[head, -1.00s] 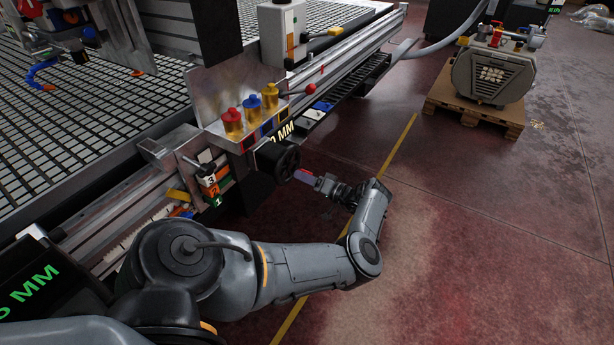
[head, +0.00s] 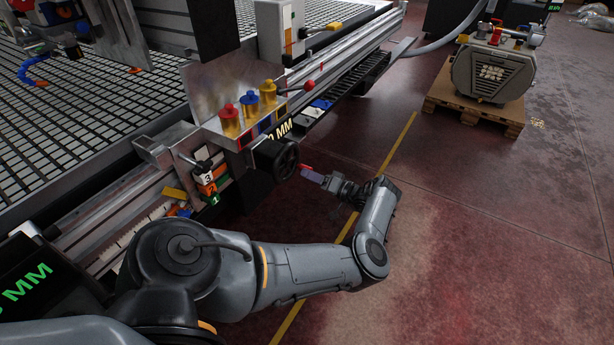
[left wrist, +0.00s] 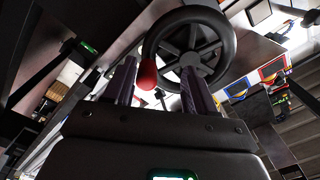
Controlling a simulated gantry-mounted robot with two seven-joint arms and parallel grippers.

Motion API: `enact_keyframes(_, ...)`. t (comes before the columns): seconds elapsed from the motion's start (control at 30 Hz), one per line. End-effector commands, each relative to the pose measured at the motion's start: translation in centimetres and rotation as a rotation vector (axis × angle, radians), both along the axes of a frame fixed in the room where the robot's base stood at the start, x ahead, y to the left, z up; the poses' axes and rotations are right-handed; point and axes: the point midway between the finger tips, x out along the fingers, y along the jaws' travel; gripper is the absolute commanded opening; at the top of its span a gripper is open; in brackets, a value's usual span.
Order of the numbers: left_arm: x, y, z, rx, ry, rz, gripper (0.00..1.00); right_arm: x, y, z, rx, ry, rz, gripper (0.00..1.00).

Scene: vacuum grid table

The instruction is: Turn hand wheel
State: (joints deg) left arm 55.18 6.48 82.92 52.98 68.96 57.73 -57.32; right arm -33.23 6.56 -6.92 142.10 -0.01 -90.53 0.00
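The hand wheel (head: 286,159) is black, spoked and mounted on the side of the table's carriage. In the left wrist view the wheel (left wrist: 190,45) fills the upper middle, with a red handle knob (left wrist: 147,74) at its lower left rim. My left gripper (head: 318,177) is just right of the wheel. In the left wrist view its two fingers (left wrist: 160,85) stand apart, with the knob between them, closer to the left finger. Whether that finger touches the knob I cannot tell. My right gripper is not in view.
Red, blue and yellow-topped fittings (head: 250,108) stand on the carriage above the wheel. The vacuum grid table (head: 80,110) spreads to the left. A pump on a wooden pallet (head: 475,107) is at the upper right. The floor right of my arm is clear.

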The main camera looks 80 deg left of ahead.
Motion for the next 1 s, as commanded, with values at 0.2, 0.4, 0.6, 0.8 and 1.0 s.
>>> enact_keyframes(0.2, 1.4, -1.1, -0.2, 0.000, -0.001, -0.002, 0.52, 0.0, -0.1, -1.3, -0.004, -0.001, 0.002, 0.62)
enact_keyframes(0.4, 2.4, -2.0, -0.3, 0.000, -0.002, -0.003, 0.52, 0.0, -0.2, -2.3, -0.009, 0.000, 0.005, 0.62)
enact_keyframes(0.6, 3.4, -2.9, -0.4, -0.001, -0.001, -0.003, 0.52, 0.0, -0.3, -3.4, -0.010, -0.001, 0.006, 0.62)
enact_keyframes(0.8, 4.5, -3.8, -0.5, 0.000, -0.001, -0.002, 0.52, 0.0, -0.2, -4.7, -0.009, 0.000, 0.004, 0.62)
enact_keyframes(1.0, 5.5, -4.7, -0.5, -0.001, -0.002, -0.002, 0.52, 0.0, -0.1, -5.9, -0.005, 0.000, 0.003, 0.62)
